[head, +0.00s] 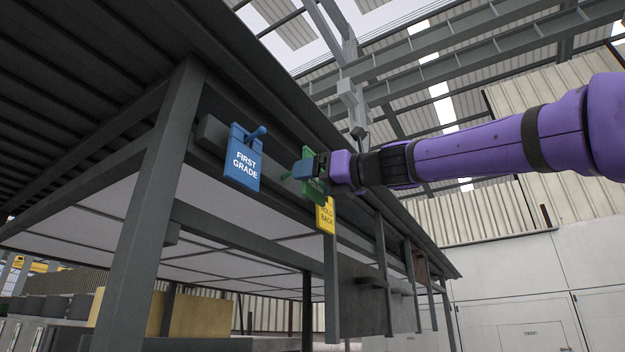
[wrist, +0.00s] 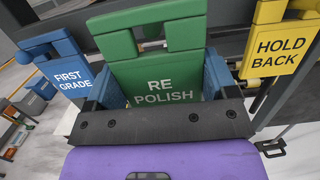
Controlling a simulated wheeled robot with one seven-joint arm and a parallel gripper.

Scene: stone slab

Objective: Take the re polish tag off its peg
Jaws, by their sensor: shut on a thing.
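The green re polish tag (wrist: 157,74) fills the middle of the wrist view, its upper frame close to the grey rail. In the head view the green tag (head: 316,188) is partly hidden behind my gripper (head: 306,168). My gripper's blue fingers, also in the wrist view (wrist: 162,98), are shut on the tag from either side.
The blue first grade tag (head: 243,160) hangs on its blue peg to the left. The yellow hold back tag (head: 326,215) hangs to the right, close by. The grey rail (wrist: 225,42) runs behind the tags, under the slab frame. Open room lies in front.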

